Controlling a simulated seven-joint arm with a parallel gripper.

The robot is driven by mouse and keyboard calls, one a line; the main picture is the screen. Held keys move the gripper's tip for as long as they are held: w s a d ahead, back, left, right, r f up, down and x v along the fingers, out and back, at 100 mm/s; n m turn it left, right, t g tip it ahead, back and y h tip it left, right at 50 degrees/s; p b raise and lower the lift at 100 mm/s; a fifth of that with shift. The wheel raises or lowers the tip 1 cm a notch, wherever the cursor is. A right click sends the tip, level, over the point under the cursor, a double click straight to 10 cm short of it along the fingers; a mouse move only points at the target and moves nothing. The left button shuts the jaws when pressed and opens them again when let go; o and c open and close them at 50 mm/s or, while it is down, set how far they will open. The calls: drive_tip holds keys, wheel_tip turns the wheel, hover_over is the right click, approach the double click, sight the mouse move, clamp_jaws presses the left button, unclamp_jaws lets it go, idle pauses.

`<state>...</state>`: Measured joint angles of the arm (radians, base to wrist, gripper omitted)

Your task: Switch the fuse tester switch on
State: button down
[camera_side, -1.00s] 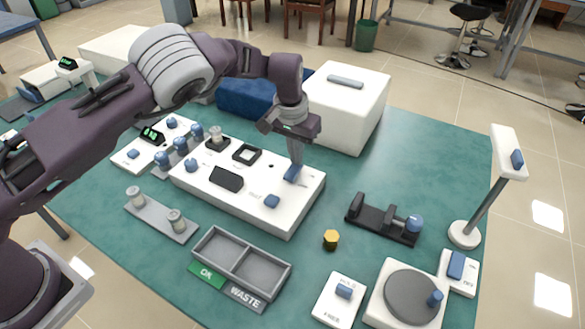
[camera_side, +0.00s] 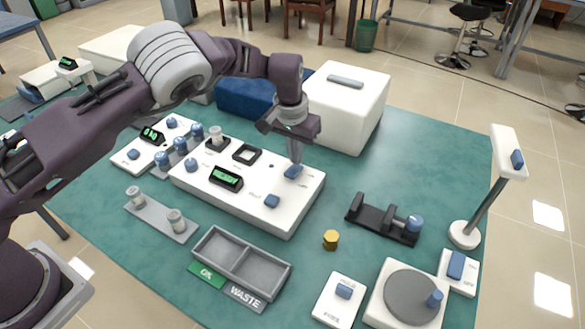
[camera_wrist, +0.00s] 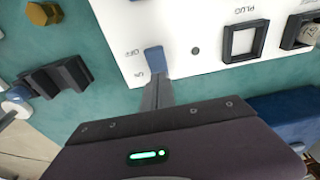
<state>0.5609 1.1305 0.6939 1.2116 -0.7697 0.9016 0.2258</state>
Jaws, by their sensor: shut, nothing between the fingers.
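The fuse tester (camera_side: 258,185) is a long white box on the green mat. Its display (camera_side: 226,178) is lit green. Its blue rocker switch (camera_side: 293,171) is near the far right end of the top. The switch also shows in the wrist view (camera_wrist: 154,59), beside ON and OFF lettering. My gripper (camera_side: 296,161) is shut and empty, pointing down with its fingertips at the switch. In the wrist view the closed fingers (camera_wrist: 157,88) reach the switch's near end; I cannot tell whether they still touch it.
A white box (camera_side: 345,100) with a grey handle stands behind my gripper. A black holder (camera_side: 382,222) and a yellow hex piece (camera_side: 331,240) lie to the right. A grey two-part tray (camera_side: 240,268) labelled OK and WASTE is in front.

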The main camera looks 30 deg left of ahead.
drive_tip(key=shift+r, duration=2.95)
wheel_tip(320, 180, up, 6)
drive_tip(key=n, duration=0.1)
hover_over(296, 167)
drive_tip(key=s+a, duration=0.2)
drive_tip(key=a, duration=0.1)
drive_tip(key=s+a+r+t+h, duration=0.1)
drive_tip(key=s+a+r, duration=0.2)
drive_tip(key=s+r, duration=0.4)
drive_tip(key=s+a+r+h, duration=0.1)
drive_tip(key=s+a+r, duration=0.2)
drive_tip(key=s+r, duration=0.45)
drive_tip(key=s+a+f+m+t+y, duration=0.1)
drive_tip(key=s+a+t+y, duration=0.1)
drive_tip(key=s, duration=2)
drive_tip(key=shift+s+a+f+t, duration=0.15)
drive_tip(key=shift+s+a+t, duration=0.3)
drive_tip(key=shift+a, duration=0.3)
